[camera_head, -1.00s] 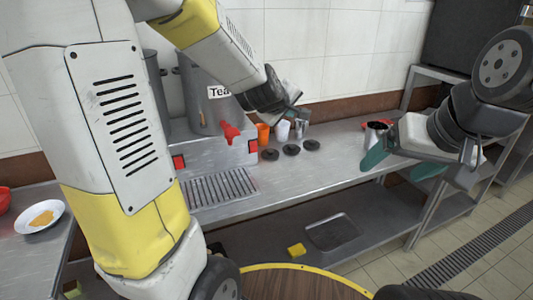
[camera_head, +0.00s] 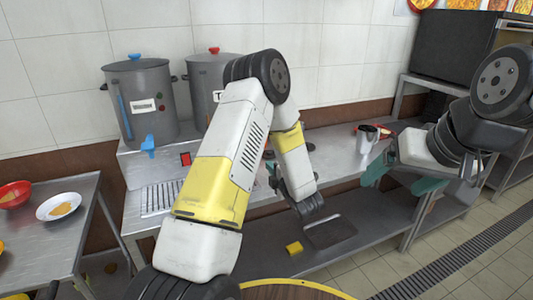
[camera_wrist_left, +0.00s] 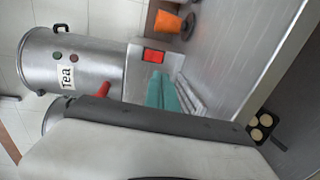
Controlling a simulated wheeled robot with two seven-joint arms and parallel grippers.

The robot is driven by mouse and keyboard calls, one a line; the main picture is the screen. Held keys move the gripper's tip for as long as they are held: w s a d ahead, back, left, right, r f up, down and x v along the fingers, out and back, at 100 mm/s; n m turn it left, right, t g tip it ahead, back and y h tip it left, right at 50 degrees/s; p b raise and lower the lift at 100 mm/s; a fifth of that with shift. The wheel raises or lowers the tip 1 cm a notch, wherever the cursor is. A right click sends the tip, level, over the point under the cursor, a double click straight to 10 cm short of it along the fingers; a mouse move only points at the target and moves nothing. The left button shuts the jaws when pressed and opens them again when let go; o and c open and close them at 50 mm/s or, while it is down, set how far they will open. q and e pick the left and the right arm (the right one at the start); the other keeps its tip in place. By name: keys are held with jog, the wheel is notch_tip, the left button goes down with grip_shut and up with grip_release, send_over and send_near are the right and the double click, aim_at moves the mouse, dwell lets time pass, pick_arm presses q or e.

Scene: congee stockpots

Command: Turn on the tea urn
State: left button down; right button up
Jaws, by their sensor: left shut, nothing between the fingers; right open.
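The grey tea urn (camera_head: 203,85) has a red lid knob and stands on a metal counter unit, partly behind my left arm. In the left wrist view, the urn (camera_wrist_left: 65,55) shows sideways with a "Tea" label, a green and a red light, and a red tap (camera_wrist_left: 103,90). A red switch (camera_wrist_left: 153,55) sits on the unit's front face. My left gripper (camera_wrist_left: 168,92) is shut and empty; its teal fingertips appear close to the switch, contact unclear. My left forearm mostly hides it in the head view. My right gripper (camera_head: 405,178) is open at the right.
A second grey urn (camera_head: 143,100) with a blue tap stands at left, with another red switch (camera_head: 185,158) below it. A metal cup (camera_head: 367,140) stands near my right gripper. An orange cup (camera_wrist_left: 172,24) is beside the unit. A plate (camera_head: 58,206) and red bowl (camera_head: 14,194) are on the left table.

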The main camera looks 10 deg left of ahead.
pick_arm(q)
jog(key=shift+s+f, duration=0.1)
jog(key=shift+s, duration=0.1)
jog(key=shift+a, duration=0.1)
jog(key=x, duration=1.4)
jog(key=shift+w+a, duration=0.1)
jog(key=shift+w, duration=0.05)
